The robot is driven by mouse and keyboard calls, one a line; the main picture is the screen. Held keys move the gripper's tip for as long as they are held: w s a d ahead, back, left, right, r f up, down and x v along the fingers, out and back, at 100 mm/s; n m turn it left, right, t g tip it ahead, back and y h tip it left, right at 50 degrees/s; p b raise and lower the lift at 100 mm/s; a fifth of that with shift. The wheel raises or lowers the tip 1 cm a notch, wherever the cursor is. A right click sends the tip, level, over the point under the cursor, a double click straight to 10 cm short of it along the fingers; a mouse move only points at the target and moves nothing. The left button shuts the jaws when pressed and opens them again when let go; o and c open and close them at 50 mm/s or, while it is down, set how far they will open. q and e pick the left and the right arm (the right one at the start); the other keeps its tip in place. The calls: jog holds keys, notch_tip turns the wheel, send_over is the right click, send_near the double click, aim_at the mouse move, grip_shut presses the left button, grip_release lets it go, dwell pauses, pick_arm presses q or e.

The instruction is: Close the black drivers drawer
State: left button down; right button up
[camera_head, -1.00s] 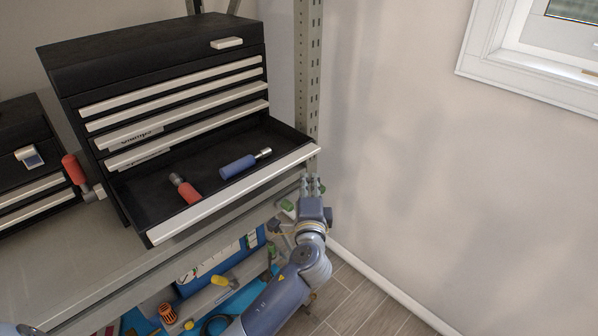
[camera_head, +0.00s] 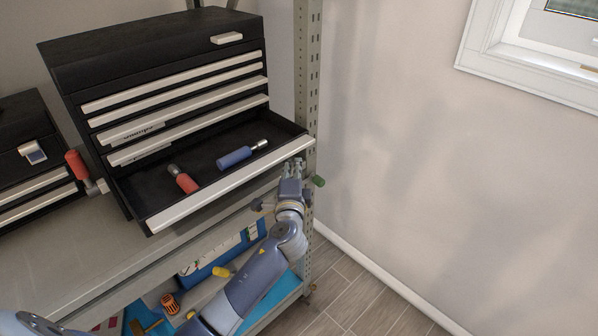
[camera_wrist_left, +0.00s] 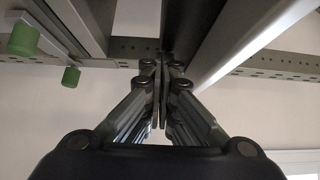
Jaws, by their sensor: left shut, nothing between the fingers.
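The black drivers drawer (camera_head: 215,165) is the lowest drawer of a black tool chest (camera_head: 160,50) and stands open in the head view. A red-handled driver (camera_head: 184,180) and a blue-handled driver (camera_head: 236,158) lie in it. Its pale front strip (camera_head: 230,187) faces me. My left gripper (camera_head: 293,165) is shut and empty, fingers up at the right end of this strip. It appears to touch the front, but contact is not clear. In the left wrist view the fingertips (camera_wrist_left: 162,68) are together beneath a dark panel and a pale strip (camera_wrist_left: 235,40). My right gripper is not in view.
The chest stands on a grey shelf (camera_head: 60,260) beside a perforated rack post (camera_head: 305,70). A second black chest (camera_head: 25,130) and a red-handled tool (camera_head: 76,165) are to its left. Tools lie below. The wall side at right is clear.

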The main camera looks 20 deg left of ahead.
pick_arm(q)
jog(key=w+a, duration=0.2)
jog(key=a, duration=0.2)
jog(key=w+a+b, duration=0.1)
jog(key=a, duration=0.4)
jog(key=w+a+b, duration=0.1)
jog(key=w+a, duration=0.1)
jog(key=a, duration=0.2)
jog(key=shift+w+a, duration=0.3)
jog(key=shift+a, duration=0.1)
jog(key=shift+f, duration=0.1)
